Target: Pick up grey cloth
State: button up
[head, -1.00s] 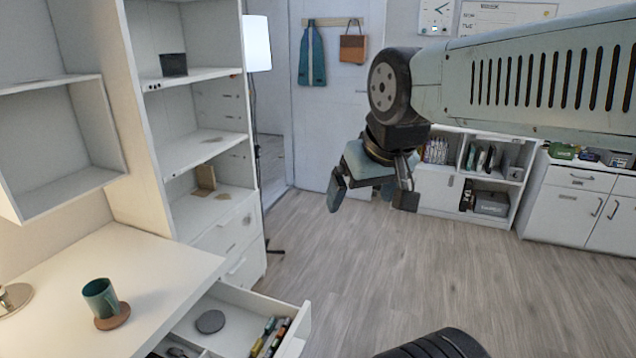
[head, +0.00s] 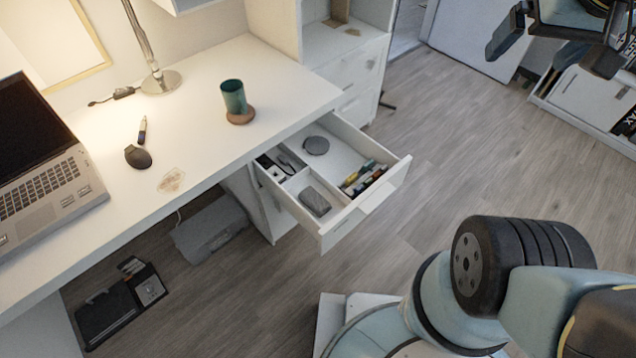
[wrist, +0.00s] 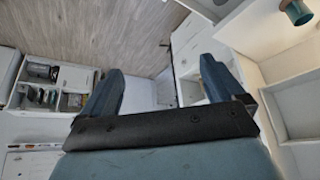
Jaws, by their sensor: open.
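A small folded grey item (head: 315,201), which looks like the grey cloth, lies in the front left compartment of the open drawer (head: 366,198). My gripper (head: 556,48) is at the upper right of the head view, raised and well away from the drawer. Its two fingers are apart with nothing between them. In the wrist view my gripper (wrist: 160,78) is also open and empty, and I cannot make out the cloth there.
The drawer also holds a grey disc (head: 316,145) and several colored items (head: 362,178). On the white desk (head: 205,130) stand a teal mug (head: 234,96) on a coaster, a laptop (head: 45,165) and a lamp (head: 160,81). Open floor (head: 430,150) lies right of the drawer.

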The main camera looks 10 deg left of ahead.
jog(key=shift+w, duration=0.1)
jog(key=w+a+f+n+g, duration=0.1)
jog(key=w+a+f, duration=0.25)
jog(key=w, duration=0.25)
jog(key=w+a+f+n, duration=0.1)
jog(key=w+a+f, duration=0.1)
jog(key=w+f, duration=0.25)
jog(key=n+g, duration=0.5)
jog(key=n, duration=0.3)
send_over(315, 198)
notch_tip(315, 198, down, 38)
jog(key=f, duration=0.6)
jog(key=shift+s+a+f, duration=0.15)
jog(key=shift+s+a, duration=0.1)
jog(key=shift+w+d+f, duration=0.1)
jog(key=shift+f, duration=1.5)
jog(key=shift+w+d+f, duration=0.1)
jog(key=shift+f, duration=1.5)
